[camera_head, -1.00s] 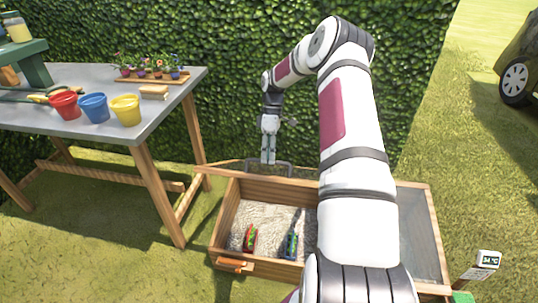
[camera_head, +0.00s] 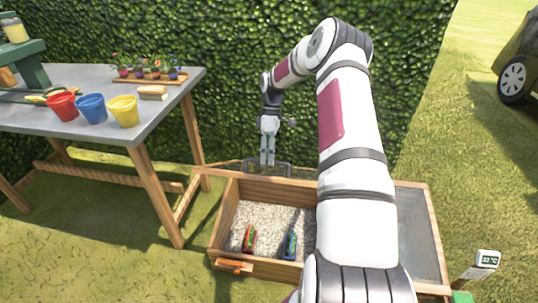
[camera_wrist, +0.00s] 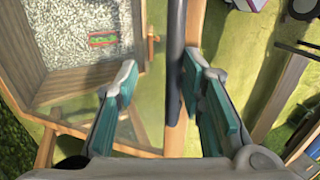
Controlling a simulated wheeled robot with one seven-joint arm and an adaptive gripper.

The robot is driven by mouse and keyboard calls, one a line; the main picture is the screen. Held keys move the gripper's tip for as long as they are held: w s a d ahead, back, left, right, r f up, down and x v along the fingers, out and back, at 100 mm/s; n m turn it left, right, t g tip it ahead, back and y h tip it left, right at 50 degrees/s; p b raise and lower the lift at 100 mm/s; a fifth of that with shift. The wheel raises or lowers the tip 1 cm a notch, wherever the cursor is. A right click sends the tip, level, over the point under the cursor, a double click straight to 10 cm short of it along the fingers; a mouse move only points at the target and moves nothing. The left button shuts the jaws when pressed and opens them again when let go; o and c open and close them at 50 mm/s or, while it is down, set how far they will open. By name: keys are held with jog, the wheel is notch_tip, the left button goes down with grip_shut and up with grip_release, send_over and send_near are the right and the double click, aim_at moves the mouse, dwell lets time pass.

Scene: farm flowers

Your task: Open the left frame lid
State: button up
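The wooden frame box (camera_head: 213,237) has a left compartment with gravel (camera_head: 265,215) showing clearly. Its left frame lid has a wooden rim (camera_wrist: 190,25) and a see-through pane. In the wrist view this rim lies outside the gravel compartment, so the lid stands swung away from it; its exact angle is hard to tell. A dark handle bar (camera_wrist: 175,70) runs along the rim. My gripper (camera_head: 267,164) is at the back of the box in the head view. In the wrist view, its teal fingers (camera_wrist: 165,100) are apart, with the bar and rim between them.
A red-and-green tool (camera_head: 249,240) and a blue one (camera_head: 290,243) lie on the gravel. A glazed lid (camera_head: 415,225) covers the right compartment. A workbench (camera_head: 172,110) with coloured buckets stands left. A hedge (camera_head: 220,120) closes the back. A temperature display (camera_head: 488,259) stands front right.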

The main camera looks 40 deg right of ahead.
jog(key=shift+w+r, duration=0.1)
jog(key=v, duration=1.1)
jog(key=shift+r, duration=0.35)
jog(key=shift+w, duration=0.1)
